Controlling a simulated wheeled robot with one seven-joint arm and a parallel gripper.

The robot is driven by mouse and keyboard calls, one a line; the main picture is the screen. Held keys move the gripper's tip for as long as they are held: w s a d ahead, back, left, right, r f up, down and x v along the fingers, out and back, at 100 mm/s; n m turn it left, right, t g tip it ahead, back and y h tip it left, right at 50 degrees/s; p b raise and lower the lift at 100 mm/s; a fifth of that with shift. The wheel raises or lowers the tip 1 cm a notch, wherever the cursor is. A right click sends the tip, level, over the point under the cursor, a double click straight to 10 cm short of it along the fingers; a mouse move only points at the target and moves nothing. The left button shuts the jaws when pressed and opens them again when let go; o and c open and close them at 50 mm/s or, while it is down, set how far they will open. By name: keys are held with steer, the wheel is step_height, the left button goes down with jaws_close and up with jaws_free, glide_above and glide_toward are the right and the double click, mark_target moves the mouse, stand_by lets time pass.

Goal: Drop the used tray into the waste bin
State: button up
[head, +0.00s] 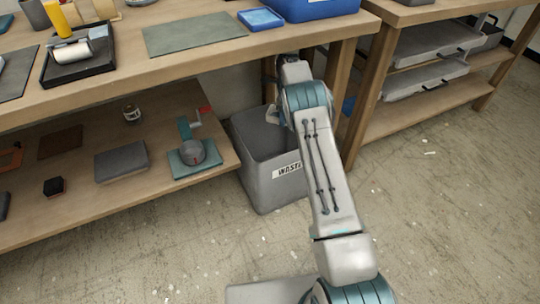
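The grey waste bin (262,185), marked with a white label reading "WASTE", stands on the floor under the bench, right of the lower shelf. My arm reaches over its right side and hides part of its opening. My gripper (273,116) is mostly hidden behind my arm, with a small pale part showing at the bin's mouth. I cannot tell whether it is open or holds anything. I cannot tell which tray is the used one: a black tray (58,74) with a roller lies on the bench at left, and a small blue tray (261,18) lies near the back.
The wooden bench (190,60) edge runs above the bin's back. The lower shelf (110,200) holds a teal-based clamp-like tool (195,157), a grey block (121,161) and a small jar. A rack (425,42) stands at right.

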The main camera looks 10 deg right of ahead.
steer(key=shift+w, duration=0.25)
steer(key=shift+a+f, duration=0.1)
steer(key=shift+f, duration=0.1)
step_height(320, 180, down, 6)
steer(key=b, duration=0.3)
steer(key=shift+r+b, duration=0.25)
steer(key=shift+b, duration=0.05)
steer(key=o, duration=1)
